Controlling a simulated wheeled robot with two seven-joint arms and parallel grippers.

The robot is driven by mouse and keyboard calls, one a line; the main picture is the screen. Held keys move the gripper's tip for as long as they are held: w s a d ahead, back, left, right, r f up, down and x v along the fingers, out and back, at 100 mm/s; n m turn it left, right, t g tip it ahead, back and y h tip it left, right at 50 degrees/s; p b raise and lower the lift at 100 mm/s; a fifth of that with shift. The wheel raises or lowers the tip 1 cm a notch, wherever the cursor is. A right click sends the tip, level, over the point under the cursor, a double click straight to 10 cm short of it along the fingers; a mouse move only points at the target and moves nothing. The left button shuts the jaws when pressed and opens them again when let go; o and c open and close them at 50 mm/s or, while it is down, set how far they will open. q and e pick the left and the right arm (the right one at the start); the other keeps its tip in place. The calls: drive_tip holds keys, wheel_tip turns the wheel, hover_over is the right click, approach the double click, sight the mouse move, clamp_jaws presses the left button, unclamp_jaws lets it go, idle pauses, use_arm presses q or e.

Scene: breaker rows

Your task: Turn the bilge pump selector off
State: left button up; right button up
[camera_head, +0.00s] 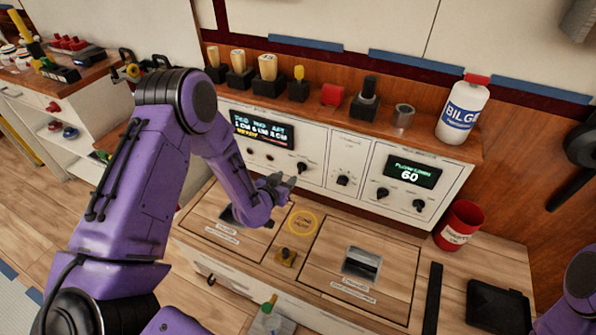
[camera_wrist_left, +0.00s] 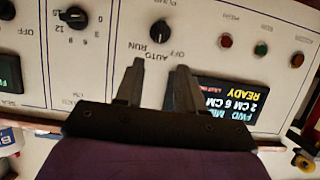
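The bilge pump selector (camera_head: 303,168) is a small black knob on the white panel, right of the lit text display. In the left wrist view, upside down, the selector (camera_wrist_left: 160,32) shows with OFF, AUTO and RUN lettering beside it. I cannot tell for sure which label its pointer marks. My left gripper (camera_head: 287,181) is just below and left of the knob in the head view. In the wrist view the fingers of my left gripper (camera_wrist_left: 157,67) are apart with nothing between them, the knob beyond their tips. My right gripper is not in view.
The text display (camera_head: 264,130) and another knob (camera_head: 343,180) flank the selector. A white BILGE bottle (camera_head: 462,110) and several levers stand on the shelf above. A red cup (camera_head: 458,225) stands right.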

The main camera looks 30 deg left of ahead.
sight(299, 167)
use_arm(q)
drive_tip(key=x, duration=1)
drive_tip(key=shift+f, duration=0.1)
clamp_jaws()
